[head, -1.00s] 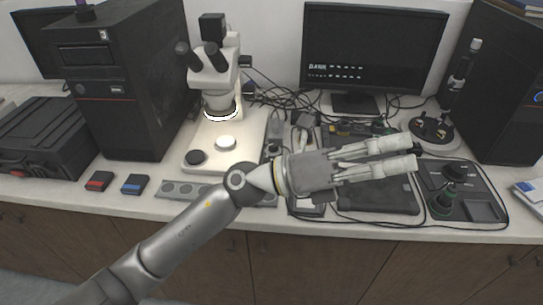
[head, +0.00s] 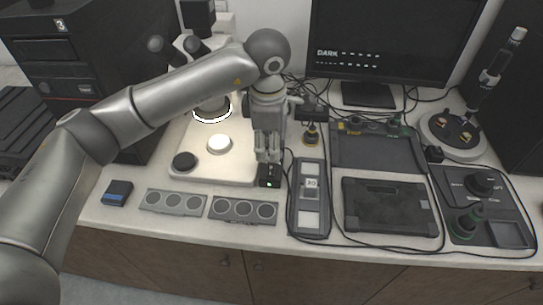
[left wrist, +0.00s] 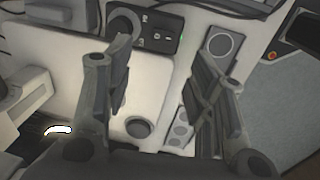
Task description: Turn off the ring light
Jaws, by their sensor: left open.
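The ring light (head: 212,112) glows white under the microscope head in the head view; part of its bright ring shows at the lower left of the left wrist view (left wrist: 60,129). A small black control box (head: 269,182) stands at the right edge of the microscope base, with a small green light lit. In the left wrist view the control box (left wrist: 158,32) shows a round knob and small buttons. My left gripper (head: 268,158) points down just above the box, open and empty. In the left wrist view its two fingers (left wrist: 160,75) are spread apart. My right gripper is out of view.
The microscope base (head: 235,155) is left of my gripper. Round-holed grey trays (head: 243,210) and a blue box (head: 117,192) lie in front. A slide holder (head: 310,222), black trays (head: 388,206) and cables fill the bench to the right.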

